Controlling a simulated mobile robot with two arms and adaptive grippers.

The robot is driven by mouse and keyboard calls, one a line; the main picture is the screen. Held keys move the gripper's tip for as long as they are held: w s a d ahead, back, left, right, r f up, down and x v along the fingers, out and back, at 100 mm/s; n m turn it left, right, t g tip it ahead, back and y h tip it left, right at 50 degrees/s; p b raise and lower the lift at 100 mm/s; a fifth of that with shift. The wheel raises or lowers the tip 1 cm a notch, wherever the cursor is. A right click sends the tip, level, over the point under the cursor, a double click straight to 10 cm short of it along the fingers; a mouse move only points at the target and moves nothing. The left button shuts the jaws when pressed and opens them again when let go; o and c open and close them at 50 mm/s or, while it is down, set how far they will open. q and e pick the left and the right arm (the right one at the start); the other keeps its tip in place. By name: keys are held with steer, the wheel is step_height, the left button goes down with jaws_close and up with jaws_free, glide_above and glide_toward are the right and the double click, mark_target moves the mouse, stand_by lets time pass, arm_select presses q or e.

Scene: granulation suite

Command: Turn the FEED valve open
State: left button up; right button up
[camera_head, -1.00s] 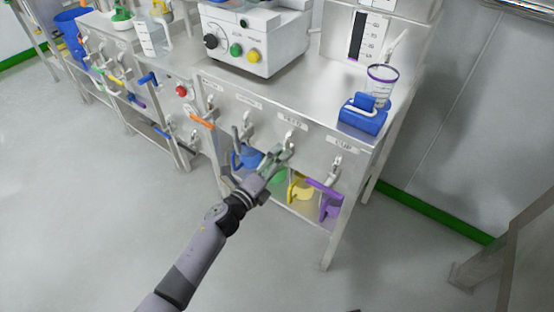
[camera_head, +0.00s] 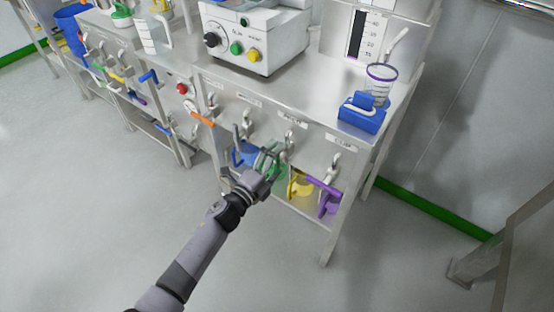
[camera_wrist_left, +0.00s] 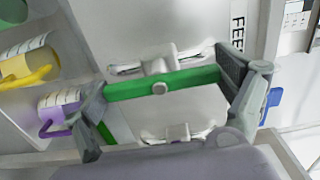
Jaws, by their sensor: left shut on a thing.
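The FEED valve has a green bar handle (camera_wrist_left: 185,80) with a round pivot at its middle, in the left wrist view. The FEED label (camera_wrist_left: 238,30) stands beside it on the steel panel. My left gripper (camera_wrist_left: 163,86) has one finger at each end of the green handle and is shut on it. In the head view my left gripper (camera_head: 269,162) is at the front panel, below the third label (camera_head: 291,119), and largely hides the handle. My right gripper is not in view.
Blue and yellow scoops (camera_head: 300,186) are below the panel. A blue holder (camera_head: 361,115) stands on the bench top. The floor in front is clear.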

arm_select(q)
steer(key=o, duration=0.9)
steer(key=shift+s+a+f, duration=0.1)
steer(key=shift+s+a, duration=0.15)
steer(key=v, duration=1.1)
steer(key=shift+s, duration=0.15)
